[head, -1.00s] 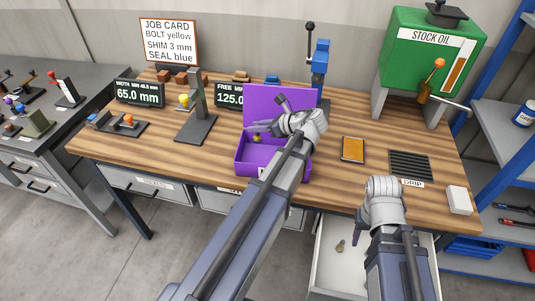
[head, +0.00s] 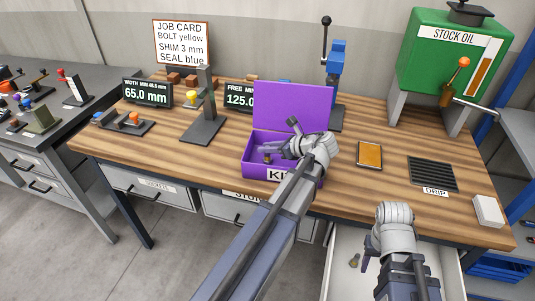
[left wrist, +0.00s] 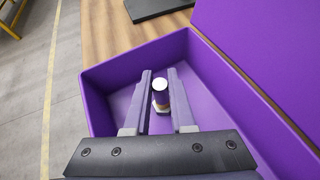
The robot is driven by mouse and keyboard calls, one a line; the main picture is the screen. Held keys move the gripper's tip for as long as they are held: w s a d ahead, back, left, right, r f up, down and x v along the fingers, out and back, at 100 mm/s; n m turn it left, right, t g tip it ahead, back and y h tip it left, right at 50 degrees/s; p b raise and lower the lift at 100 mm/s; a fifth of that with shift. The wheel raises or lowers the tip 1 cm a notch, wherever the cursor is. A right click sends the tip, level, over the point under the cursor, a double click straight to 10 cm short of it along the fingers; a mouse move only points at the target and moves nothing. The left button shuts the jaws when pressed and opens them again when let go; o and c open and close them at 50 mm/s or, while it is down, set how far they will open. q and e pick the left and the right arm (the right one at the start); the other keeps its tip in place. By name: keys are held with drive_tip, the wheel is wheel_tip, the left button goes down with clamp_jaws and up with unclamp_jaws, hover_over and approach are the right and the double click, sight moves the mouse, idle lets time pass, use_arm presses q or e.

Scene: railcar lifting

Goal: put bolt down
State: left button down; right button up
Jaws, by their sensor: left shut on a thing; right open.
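The open purple kit box (head: 262,172) stands at the front of the wooden bench, its lid raised. My left gripper (head: 270,151) reaches down inside it. In the left wrist view, a short bolt (left wrist: 160,96) with a pale round end and a yellowish lower part is upright between the fingers of my left gripper (left wrist: 159,75), low over the box floor. I cannot tell whether it touches the floor. The bolt shows small and dark in the head view (head: 267,159). My right gripper (head: 367,250) is open, above the open drawer at the bench front.
A small bolt-like part (head: 354,261) lies in the open drawer (head: 343,283). An orange-topped tray (head: 369,155), a drip grate (head: 432,174) and a white block (head: 488,211) sit right of the box. A dark stand (head: 204,125) is left of it. Bare bench lies between.

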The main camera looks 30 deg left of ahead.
use_arm(q)
drive_tip(key=shift+f, duration=0.15)
drive_tip(key=c, duration=0.8)
unclamp_jaws()
drive_tip(key=shift+o, duration=0.2)
drive_tip(key=shift+r+p, duration=0.3)
drive_tip(key=shift+p, duration=0.05)
drive_tip(key=p+v, duration=0.5)
drive_tip(key=v, duration=0.7)
drive_tip(key=shift+f, duration=0.2)
